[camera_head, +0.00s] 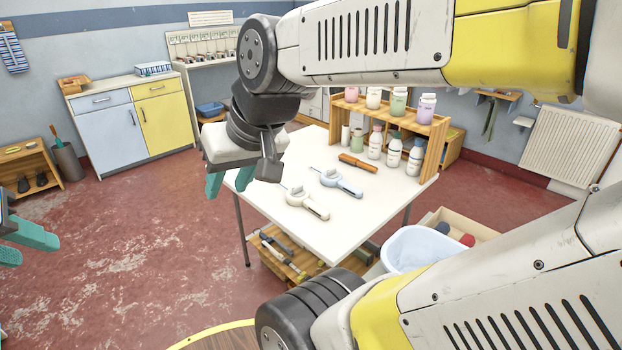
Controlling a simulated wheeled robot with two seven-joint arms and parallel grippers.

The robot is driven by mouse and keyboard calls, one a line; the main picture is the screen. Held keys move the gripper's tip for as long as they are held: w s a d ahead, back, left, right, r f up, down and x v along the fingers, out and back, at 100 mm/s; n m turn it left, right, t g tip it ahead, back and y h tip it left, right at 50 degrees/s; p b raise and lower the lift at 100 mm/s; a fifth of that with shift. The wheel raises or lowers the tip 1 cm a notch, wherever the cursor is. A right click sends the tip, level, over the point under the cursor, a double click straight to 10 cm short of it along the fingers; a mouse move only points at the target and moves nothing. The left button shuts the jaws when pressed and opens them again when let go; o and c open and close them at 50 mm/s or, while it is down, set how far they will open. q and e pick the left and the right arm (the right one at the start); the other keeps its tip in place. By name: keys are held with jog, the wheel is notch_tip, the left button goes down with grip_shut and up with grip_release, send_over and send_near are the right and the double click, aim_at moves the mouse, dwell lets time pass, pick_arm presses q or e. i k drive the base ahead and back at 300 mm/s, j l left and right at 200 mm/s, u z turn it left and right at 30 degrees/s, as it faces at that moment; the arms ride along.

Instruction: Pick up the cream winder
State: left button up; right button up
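The cream winder (302,198) lies flat on the white table (290,232), near its front left part. A similar light blue winder (340,181) lies just behind it to the right. My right gripper (229,183) has teal fingers, spread apart with nothing between them. It hangs to the left of the cream winder, at the table's left edge in the picture and apart from the winder. My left gripper (22,246) is at the far left edge, partly cut off. Its teal fingers are apart and hold nothing visible.
An orange-brown tool (358,162) lies farther back on the table. A wooden shelf (433,147) with several jars and bottles stands at the table's back right. Open red floor (130,235) lies to the left.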

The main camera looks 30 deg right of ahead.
aim_at(305, 200)
jog(key=i+j+z, duration=0.1)
jog(key=i+z, duration=0.2)
jog(key=z, duration=0.15)
jog(key=i+j+z, duration=0.15)
jog(key=z, duration=0.3)
jog(key=i+j+z, duration=0.55)
jog(key=j+z, duration=0.15)
jog(key=z, duration=0.15)
jog(key=i+j+z, duration=0.1)
jog(key=j+z, duration=0.35)
jog(key=i+j+z, duration=0.4)
jog(key=k, duration=0.1)
